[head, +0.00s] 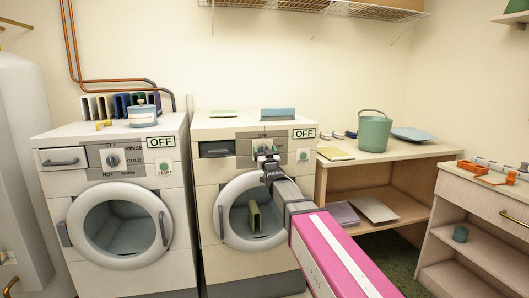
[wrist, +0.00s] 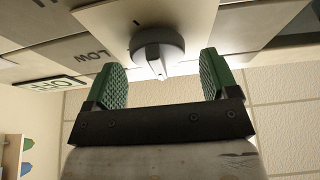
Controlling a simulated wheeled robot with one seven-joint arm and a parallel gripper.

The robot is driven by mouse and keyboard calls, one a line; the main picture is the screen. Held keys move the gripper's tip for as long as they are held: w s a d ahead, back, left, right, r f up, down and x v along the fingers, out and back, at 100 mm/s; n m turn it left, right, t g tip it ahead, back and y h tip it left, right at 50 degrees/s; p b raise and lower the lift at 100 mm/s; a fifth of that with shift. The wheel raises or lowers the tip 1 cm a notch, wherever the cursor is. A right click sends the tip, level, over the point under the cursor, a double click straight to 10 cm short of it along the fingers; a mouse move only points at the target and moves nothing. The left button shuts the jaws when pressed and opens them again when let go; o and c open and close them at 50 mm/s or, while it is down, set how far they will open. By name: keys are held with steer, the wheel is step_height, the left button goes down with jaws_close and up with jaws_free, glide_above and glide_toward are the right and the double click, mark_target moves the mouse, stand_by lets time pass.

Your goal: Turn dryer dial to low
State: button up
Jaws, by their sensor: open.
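The dryer (head: 212,130) is the white front-loader on the right, with an OFF sign (head: 304,133) on its top right. Its grey dial panel (head: 283,137) is partly hidden by my gripper (head: 267,153) in the head view. The green-padded fingers of my gripper (wrist: 161,62) are open, one on each side of the dial, with gaps visible. The OFF sign also shows there (wrist: 60,83).
A washer (head: 55,190) with its own dial (head: 113,160) stands to the left. A wooden table (head: 400,152) with a green bucket (head: 374,133) stands to the right. The dryer's round door (head: 228,235) is below my arm. A wire shelf (head: 320,8) hangs above.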

steer(key=shift+w+a+r, duration=0.1)
steer(key=shift+w, duration=0.15)
steer(key=c, duration=0.9)
steer(key=shift+m, duration=0.6)
steer(key=shift+d+f+m+g+h, duration=0.1)
steer(key=shift+m+g+h, duration=0.4)
steer(key=shift+m+h, duration=1.75)
steer(key=shift+d+f+m+g+h, duration=0.15)
steer(key=shift+m+g+h, duration=0.35)
steer(key=shift+m, duration=3.6)
steer(key=shift+d+m+g+h, duration=0.1)
steer(key=shift+m+g+h, duration=0.4)
steer(key=shift+m+h, duration=1.75)
steer(key=shift+m+y, duration=0.9)
steer(key=shift+m, duration=0.2)
